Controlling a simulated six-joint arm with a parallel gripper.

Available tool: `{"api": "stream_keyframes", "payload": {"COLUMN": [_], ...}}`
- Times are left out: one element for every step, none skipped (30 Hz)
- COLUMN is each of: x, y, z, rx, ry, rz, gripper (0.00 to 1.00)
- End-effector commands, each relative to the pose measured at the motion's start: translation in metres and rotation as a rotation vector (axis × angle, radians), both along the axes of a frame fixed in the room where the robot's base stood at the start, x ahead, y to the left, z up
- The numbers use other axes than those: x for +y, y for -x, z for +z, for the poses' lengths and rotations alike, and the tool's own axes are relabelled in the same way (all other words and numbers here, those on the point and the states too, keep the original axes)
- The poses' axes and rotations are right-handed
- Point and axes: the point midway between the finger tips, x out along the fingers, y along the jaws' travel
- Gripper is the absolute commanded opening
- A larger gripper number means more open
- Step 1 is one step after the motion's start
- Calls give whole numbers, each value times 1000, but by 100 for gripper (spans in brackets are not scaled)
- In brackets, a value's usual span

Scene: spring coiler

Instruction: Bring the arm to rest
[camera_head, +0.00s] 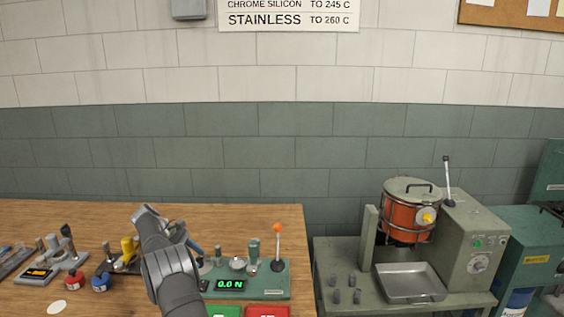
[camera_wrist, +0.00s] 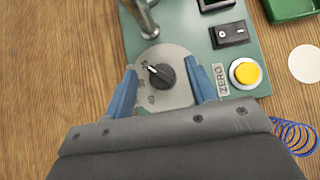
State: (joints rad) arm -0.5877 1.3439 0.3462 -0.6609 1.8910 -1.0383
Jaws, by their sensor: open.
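My gripper (camera_wrist: 160,68) is open, with its two blue fingers apart and nothing held between them. In the wrist view the fingers lie to either side of a black dial knob (camera_wrist: 161,76) on a pale numbered plate, part of a green tester panel (camera_wrist: 190,30). I cannot tell whether the fingers touch the plate. In the head view my arm (camera_head: 170,270) reaches up from the bottom, and its end is near the left side of the green tester (camera_head: 270,277). The tester's display (camera_head: 230,284) reads 0.0 N.
A black switch (camera_wrist: 230,35) and a yellow button (camera_wrist: 245,72) sit right of the dial. A blue spring (camera_wrist: 295,136) lies beside the panel. The tester's orange-tipped lever (camera_head: 278,245) stands upright. An orange drum machine (camera_head: 405,215) with a metal tray (camera_head: 408,280) stands right.

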Motion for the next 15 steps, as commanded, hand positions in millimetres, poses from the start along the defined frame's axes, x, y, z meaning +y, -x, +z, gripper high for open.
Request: {"api": "stream_keyframes", "payload": {"x": [0,0,0,0,0,0,0,0,0,0,0,0,0,0,0], "y": [0,0,0,0,0,0,0,0,0,0,0,0,0,0,0], "z": [-5,-6,-8,-9,-10,-11,-11,-11,-11,-11,-11,-11,-11,-11,-10], "rx": [0,0,-1,-1,-1,-1,-1,-1,-1,-1,-1,-1,-1,-1,-1], "ry": [0,0,0,-1,-1,-1,-1,-1,-1,-1,-1,-1,-1,-1,-1], "rz": [0,0,1,1,1,1,1,1,1,1,1,1,1,1,1], "gripper": [52,52,52,52,52,52,52,52,52,52,52,52,52,52,52]}}
